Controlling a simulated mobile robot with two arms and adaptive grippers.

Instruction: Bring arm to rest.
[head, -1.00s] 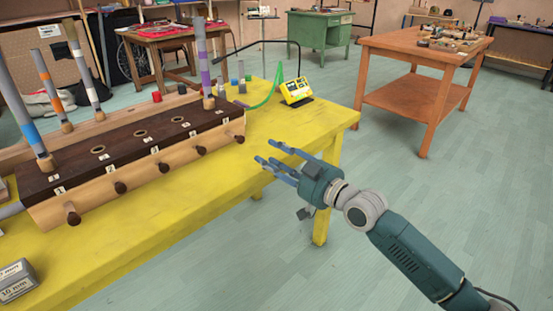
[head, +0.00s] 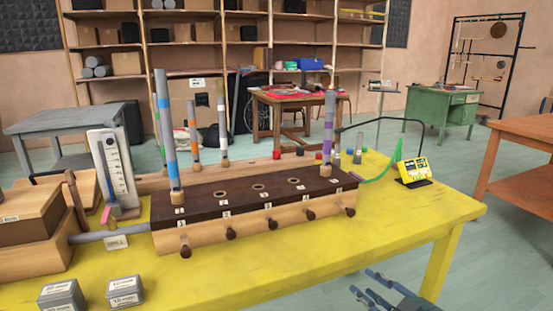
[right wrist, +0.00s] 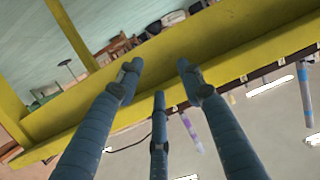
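My right gripper (head: 370,291) is at the bottom edge of the head view, in front of the yellow table (head: 405,236) near its right end. Its blue fingers are spread and empty. The right wrist view shows three fingers apart (right wrist: 158,82) with nothing between them, and the yellow table edge beyond. The rest of the right arm is cut off in the head view. My left gripper is in neither view.
On the table stand a dark-topped wooden block (head: 232,198) with upright banded tubes, a yellow device (head: 412,170) and small grey boxes (head: 125,291). An orange table (head: 525,165) stands at the right. Open floor (head: 500,250) lies right of the yellow table.

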